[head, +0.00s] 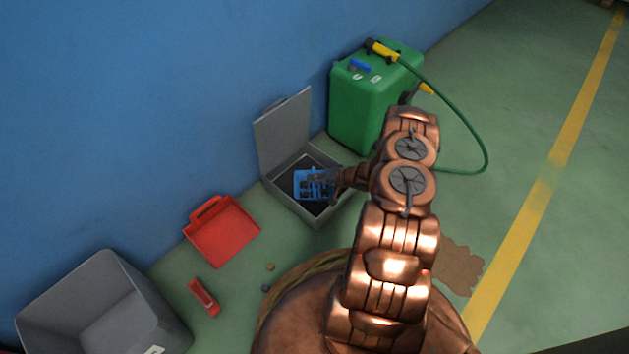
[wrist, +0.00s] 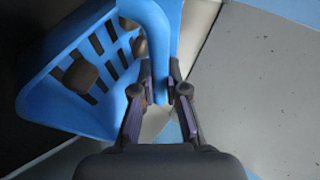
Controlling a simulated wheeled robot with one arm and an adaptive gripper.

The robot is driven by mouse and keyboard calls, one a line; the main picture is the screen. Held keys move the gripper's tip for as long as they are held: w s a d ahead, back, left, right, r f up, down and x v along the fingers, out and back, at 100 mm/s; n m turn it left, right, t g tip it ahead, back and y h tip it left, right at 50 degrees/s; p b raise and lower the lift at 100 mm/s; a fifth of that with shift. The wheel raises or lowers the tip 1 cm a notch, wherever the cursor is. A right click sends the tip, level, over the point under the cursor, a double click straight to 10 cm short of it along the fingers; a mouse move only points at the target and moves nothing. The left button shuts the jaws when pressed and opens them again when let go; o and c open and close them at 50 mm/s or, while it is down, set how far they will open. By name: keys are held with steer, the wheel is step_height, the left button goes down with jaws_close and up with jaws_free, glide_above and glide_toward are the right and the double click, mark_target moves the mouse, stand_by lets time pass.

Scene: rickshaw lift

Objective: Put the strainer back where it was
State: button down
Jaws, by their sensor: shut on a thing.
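The blue strainer (head: 312,184) is a slotted basket with an arched handle. In the head view it is at the mouth of the open grey box (head: 304,209), over its dark inside. I cannot tell how far down in the box it is. My gripper (head: 334,180) reaches in from the right and is shut on the strainer's handle. In the wrist view the fingers (wrist: 161,92) are on either side of the blue handle, and the basket (wrist: 62,112) hangs tilted to the left. Brown lumps (wrist: 81,76) show at the basket.
The grey box's lid (head: 284,128) stands raised against the blue wall. A green tank (head: 362,105) with a hose is behind it. A red dustpan (head: 222,232), a red object (head: 204,298) and a grey bin (head: 100,310) are to the left. Small lumps (head: 269,267) lie on the floor.

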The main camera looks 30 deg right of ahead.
steer(key=c, duration=1.2)
jaws_free()
